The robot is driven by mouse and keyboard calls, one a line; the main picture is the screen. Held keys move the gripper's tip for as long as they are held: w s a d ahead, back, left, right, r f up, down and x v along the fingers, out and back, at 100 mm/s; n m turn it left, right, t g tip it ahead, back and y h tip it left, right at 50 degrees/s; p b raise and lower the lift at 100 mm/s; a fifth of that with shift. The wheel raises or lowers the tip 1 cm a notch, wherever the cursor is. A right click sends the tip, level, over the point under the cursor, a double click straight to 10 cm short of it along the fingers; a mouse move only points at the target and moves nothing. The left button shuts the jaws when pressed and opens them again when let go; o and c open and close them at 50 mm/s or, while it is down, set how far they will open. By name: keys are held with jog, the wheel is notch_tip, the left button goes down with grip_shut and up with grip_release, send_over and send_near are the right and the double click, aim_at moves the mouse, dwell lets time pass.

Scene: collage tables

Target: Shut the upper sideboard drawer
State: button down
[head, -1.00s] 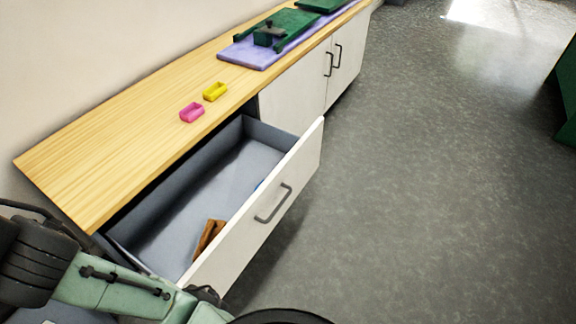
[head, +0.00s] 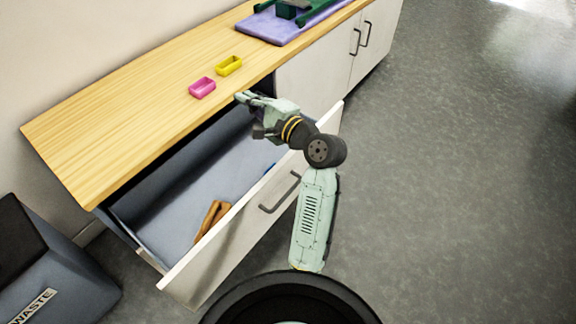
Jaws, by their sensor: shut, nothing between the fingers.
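The upper sideboard drawer (head: 180,277) is pulled far out in the head view. Its white front with a dark bar handle (head: 280,194) faces the floor side, and its grey inside is open to view. A brown object (head: 211,220) lies in it near the front, and a bit of something blue shows further right. My gripper (head: 241,97) is shut and empty. It shows above the far right part of the drawer, close to the wooden top's edge. My arm crosses over the drawer front and hides part of it. I cannot tell whether the gripper touches anything.
White cupboard doors (head: 345,60) are closed at right. A waste bin (head: 60,265) stands at lower left. The floor right is clear.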

aim_at(279, 170)
jog(key=s+d+f+m, duration=0.1)
jog(key=d+f, duration=0.1)
jog(key=d, duration=0.1)
jog(key=s+d+f+m, duration=0.1)
jog(key=d+f+m, duration=0.1)
jog(key=d+f, duration=0.1)
jog(key=s+d+f+m, duration=0.1)
jog(key=d+f, duration=0.1)
jog(key=d, duration=0.1)
jog(key=shift+f+m+g, duration=0.4)
jog(key=s+d+f+m+y, duration=0.1)
jog(key=s+d+f+m, duration=0.3)
jog(key=s+d, duration=0.3)
jog(key=s+d+f+m+y, duration=0.1)
jog(key=s+d+f+m, duration=0.35)
jog(key=s, duration=0.35)
jog(key=x, duration=0.9)
jog(key=p+x, duration=0.1)
jog(key=x, duration=0.3)
jog(key=shift+w+a+f, duration=0.1)
jog(key=shift+w+f, duration=0.05)
jog(key=shift+f, duration=0.25)
jog(key=f+p+x, duration=0.1)
jog(key=p+x, duration=0.3)
jog(key=x, duration=2)
jog(key=shift+w+a+p, duration=0.15)
jog(key=shift+a+p, duration=0.15)
jog(key=shift+d+f, duration=0.1)
